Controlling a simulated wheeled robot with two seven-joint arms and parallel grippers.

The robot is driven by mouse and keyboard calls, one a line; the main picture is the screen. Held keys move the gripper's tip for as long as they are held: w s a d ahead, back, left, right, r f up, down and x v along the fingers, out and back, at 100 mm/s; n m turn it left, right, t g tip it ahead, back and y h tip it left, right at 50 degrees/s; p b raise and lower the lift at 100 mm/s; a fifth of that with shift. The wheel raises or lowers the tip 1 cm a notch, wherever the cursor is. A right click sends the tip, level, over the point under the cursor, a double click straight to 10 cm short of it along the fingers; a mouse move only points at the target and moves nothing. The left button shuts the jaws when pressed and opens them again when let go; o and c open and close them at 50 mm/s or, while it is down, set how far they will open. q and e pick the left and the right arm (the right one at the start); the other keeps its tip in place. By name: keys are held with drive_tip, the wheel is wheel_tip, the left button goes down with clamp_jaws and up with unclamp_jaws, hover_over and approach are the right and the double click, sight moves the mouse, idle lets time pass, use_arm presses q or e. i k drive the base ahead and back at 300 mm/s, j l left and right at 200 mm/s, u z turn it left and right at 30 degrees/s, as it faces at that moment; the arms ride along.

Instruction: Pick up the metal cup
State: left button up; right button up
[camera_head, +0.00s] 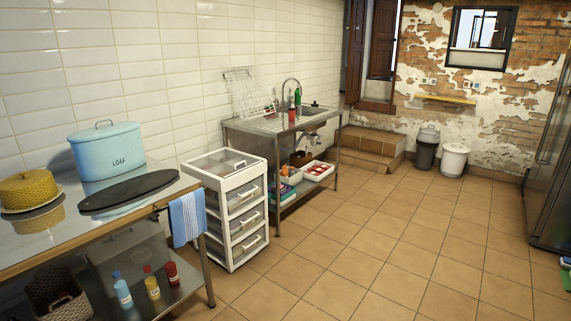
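I cannot make out a metal cup for certain in the head view. Small items stand around the metal sink table (258,125) at the back wall: a red container (291,116), a green bottle (298,97) and a small dark object (314,104) by the basin. They are too small to tell whether one is a cup. Neither of my grippers is in view.
A steel table (100,228) at left holds a blue loaf bin (107,150), dark board (135,190) and yellow-lidded dish (28,190). A white drawer cart (241,210) stands between tables. A fridge (551,150) is at right. The tiled floor's middle is clear.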

sight(291, 111)
drive_tip(key=i+u, duration=0.1)
drive_tip(key=i, duration=2.85)
drive_tip(key=i+z, duration=0.1)
drive_tip(key=i, duration=0.55)
drive_tip(key=i+j+z, duration=0.1)
drive_tip(key=i, duration=0.5)
drive_tip(key=i+j, duration=0.25)
drive_tip(key=i, duration=0.35)
drive_tip(key=l+u, duration=0.15)
drive_tip(key=u, duration=0.2)
drive_tip(key=i+l+u, duration=0.1)
drive_tip(key=u, duration=0.2)
drive_tip(key=i+l+u, duration=0.15)
drive_tip(key=l+u, duration=0.25)
drive_tip(key=l, duration=0.6)
drive_tip(key=l+u, duration=0.35)
drive_tip(key=l, duration=0.65)
